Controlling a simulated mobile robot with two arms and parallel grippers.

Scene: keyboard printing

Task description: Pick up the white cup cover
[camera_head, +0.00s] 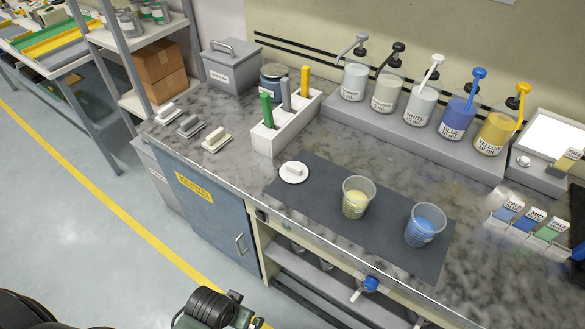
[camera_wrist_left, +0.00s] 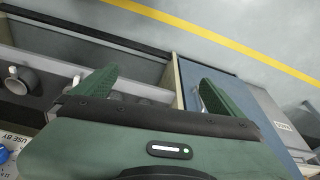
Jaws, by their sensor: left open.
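The white cup cover (camera_head: 294,172), a small round disc with a raised grip on top, lies flat on the left end of the dark mat (camera_head: 390,262) on the counter. To its right on the mat stand a clear cup with pale yellow liquid (camera_head: 355,198) and a clear cup with blue liquid (camera_head: 425,226). My left gripper (camera_wrist_left: 158,92) is open and empty in the left wrist view, its green fingers wide apart. In the head view it is low at the bottom edge, in front of the cabinet and well below the cover. My right gripper is out of view.
Behind the mat stand a white holder with coloured sticks (camera_head: 283,130) and a grey rack (camera_head: 420,128) of pump bottles. Several small blocks (camera_head: 190,126) lie at the left. The counter's front edge and blue cabinet door (camera_head: 215,220) lie between my gripper and the cover.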

